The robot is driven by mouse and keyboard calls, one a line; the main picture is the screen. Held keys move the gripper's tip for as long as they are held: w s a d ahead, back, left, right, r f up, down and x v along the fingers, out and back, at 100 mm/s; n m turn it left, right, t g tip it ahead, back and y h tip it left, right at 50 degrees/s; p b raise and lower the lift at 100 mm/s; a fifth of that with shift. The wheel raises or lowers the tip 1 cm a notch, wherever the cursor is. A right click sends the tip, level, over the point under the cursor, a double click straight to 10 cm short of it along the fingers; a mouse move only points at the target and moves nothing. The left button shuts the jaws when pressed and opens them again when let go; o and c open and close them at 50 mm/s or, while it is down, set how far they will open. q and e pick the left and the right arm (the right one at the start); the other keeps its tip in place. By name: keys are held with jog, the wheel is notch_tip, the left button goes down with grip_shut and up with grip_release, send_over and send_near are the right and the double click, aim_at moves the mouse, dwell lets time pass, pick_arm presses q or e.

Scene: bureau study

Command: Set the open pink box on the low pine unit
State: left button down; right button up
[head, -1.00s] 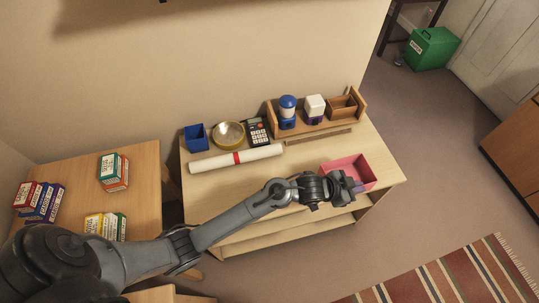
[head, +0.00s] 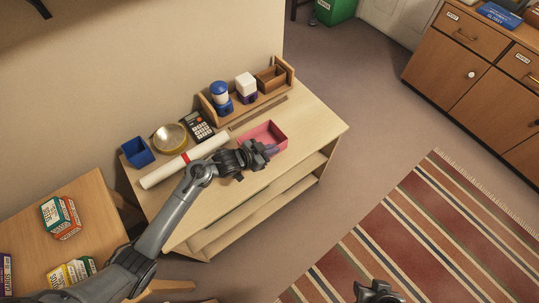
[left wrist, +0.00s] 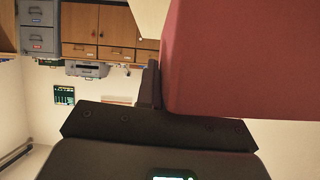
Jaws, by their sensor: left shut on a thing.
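The open pink box (head: 281,131) is over the top of the low pine unit (head: 305,125), in front of the wooden desk rack. I cannot tell whether its base touches the top. My left gripper (head: 268,150) is shut on the box's near wall, and my wrist hides part of that side. In the left wrist view the pink box (left wrist: 245,60) fills the upper right, beside a dark finger (left wrist: 150,85). My right gripper (head: 378,291) shows only partly at the bottom edge, over the rug, away from the box.
The rack (head: 245,108) holds a blue-and-white jar, a white-topped jar and a small brown box. A white roll (head: 170,168), calculator (head: 197,127), brass bowl (head: 170,138) and blue cup (head: 137,152) stand left. The unit's right end is bare.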

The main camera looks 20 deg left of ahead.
pick_arm(q)
jog(key=shift+a+f, duration=0.2)
jog(key=shift+a, duration=0.1)
jog(key=shift+f+b, duration=0.35)
jog(key=shift+f, duration=1.6)
jog(key=shift+f, duration=0.1)
jog(key=c, duration=1.3)
grip_release()
